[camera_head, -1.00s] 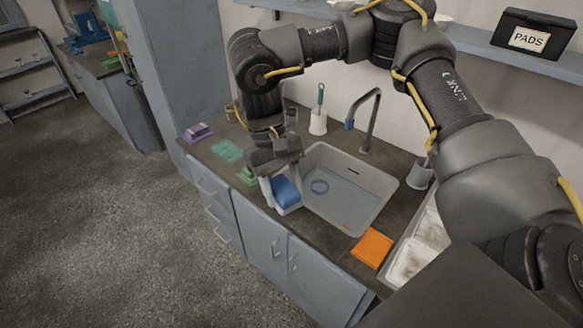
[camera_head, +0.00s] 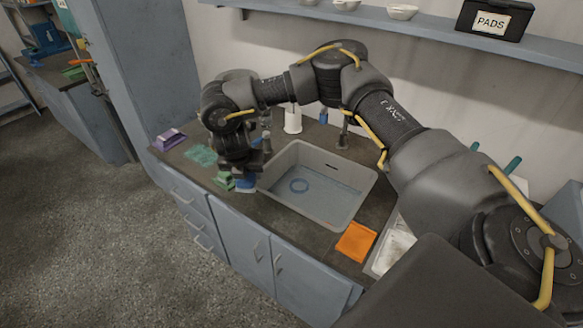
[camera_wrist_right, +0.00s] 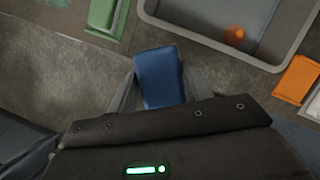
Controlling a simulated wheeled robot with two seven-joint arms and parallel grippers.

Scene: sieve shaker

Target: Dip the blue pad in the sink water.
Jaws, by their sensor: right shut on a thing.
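The blue pad (camera_head: 247,184) is held in my right gripper (camera_head: 240,178), at the left side of the sink (camera_head: 362,207). The right wrist view shows the blue pad (camera_wrist_right: 158,77) between the two fingers, above the dark counter and outside the sink rim (camera_wrist_right: 205,37). Its height above the counter is hard to tell. The right arm hides part of the counter behind the gripper. My left gripper is not in view.
A green object (camera_head: 223,181) lies close left of the pad. A purple object (camera_head: 169,139) is at the counter's left end. An orange pad (camera_head: 356,241) lies right of the sink. A faucet (camera_head: 343,135) and a white holder (camera_head: 292,120) stand behind it.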

